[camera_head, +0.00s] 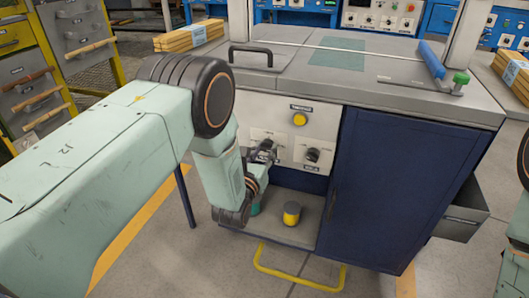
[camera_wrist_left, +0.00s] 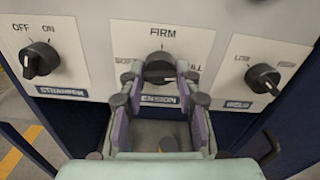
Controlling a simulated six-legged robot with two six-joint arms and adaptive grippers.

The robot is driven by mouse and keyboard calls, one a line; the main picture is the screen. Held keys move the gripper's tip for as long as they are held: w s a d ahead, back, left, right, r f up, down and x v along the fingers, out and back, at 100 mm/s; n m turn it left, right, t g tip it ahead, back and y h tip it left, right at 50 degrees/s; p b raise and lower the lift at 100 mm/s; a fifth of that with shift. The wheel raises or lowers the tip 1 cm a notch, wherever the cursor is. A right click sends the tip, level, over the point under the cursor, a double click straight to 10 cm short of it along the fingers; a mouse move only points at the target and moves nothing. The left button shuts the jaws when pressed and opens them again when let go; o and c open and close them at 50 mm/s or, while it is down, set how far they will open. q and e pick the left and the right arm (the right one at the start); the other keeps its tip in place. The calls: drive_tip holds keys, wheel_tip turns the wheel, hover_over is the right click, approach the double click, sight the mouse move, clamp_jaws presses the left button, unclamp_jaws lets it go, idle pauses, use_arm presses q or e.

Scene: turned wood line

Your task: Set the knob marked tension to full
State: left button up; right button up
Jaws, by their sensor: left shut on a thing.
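The knob marked tension (camera_wrist_left: 160,64) is black and sits in the middle of the wrist view on a white plate. FIRM is printed above it; the words at its sides and the start of its name are partly covered by my fingers. My left gripper (camera_wrist_left: 159,80) is shut on this knob, one finger on each side. Its pointer looks roughly upward, towards FIRM, but I cannot tell exactly. In the head view my left gripper (camera_head: 262,152) reaches the cabinet's front panel and largely hides the knob. My right gripper is out of view.
An OFF/ON knob (camera_wrist_left: 40,60) is left of the tension knob, and a LOW/HIGH knob (camera_wrist_left: 263,78) is to its right. A yellow button (camera_head: 299,119) is above. An open drawer (camera_head: 462,215) juts out right.

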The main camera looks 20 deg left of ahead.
use_arm(q)
drive_tip(key=o, duration=1.2)
drive_tip(key=shift+c, duration=0.2)
drive_tip(key=s, duration=1.2)
drive_tip(key=shift+a, duration=0.2)
